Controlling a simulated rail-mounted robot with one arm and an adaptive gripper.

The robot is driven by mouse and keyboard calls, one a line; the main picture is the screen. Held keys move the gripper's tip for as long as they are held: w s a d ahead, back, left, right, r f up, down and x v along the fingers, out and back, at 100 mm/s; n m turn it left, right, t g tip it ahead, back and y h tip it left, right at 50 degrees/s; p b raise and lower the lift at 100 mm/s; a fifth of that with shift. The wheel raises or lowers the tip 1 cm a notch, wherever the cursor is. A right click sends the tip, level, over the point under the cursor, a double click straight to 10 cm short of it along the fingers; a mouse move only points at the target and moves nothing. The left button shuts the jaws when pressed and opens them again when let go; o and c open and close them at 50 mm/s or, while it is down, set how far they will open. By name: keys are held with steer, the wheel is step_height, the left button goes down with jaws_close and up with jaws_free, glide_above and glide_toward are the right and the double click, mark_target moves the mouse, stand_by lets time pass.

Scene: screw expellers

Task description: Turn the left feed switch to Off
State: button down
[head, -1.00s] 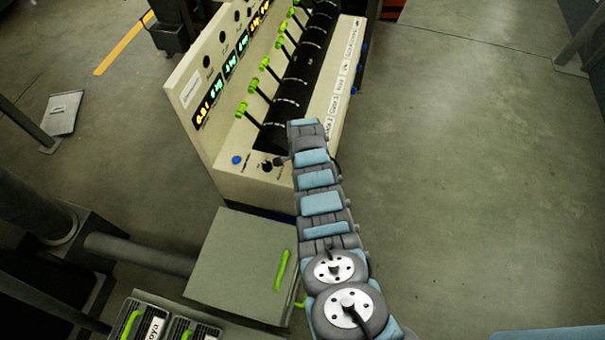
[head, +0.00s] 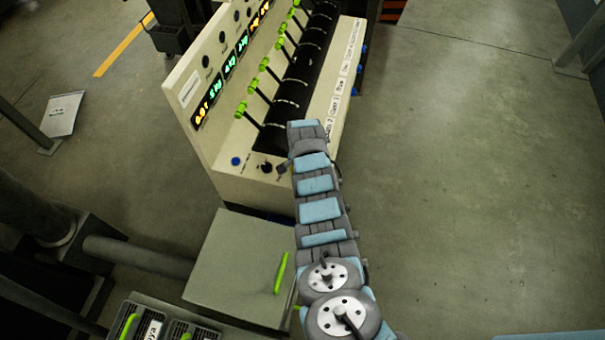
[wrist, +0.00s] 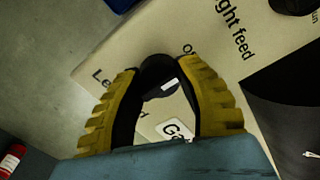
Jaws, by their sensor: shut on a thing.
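The left feed switch (wrist: 160,88) is a black knob with a white mark, seen in the wrist view between the two yellow fingers of my gripper (wrist: 164,72). My gripper is shut on it. The white mark lies slanted, and I cannot tell for sure which label it points to. The label starting "Le" (wrist: 102,78) is partly covered by the left finger, and the "Of" label (wrist: 187,48) is cut off by the right finger. In the head view my gripper (head: 282,168) is at the panel's near end, and the arm hides much of it.
The right feed label (wrist: 232,28) and another black knob (wrist: 294,5) lie at upper right in the wrist view. In the head view, green-tipped levers (head: 241,110) and lit displays (head: 208,103) run along the panel, with a blue button (head: 236,161) near its end. The right floor is open.

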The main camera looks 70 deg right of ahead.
steer(key=shift+f, duration=0.1)
steer(key=c, duration=0.6)
jaws_free()
steer(key=shift+r, duration=6.05)
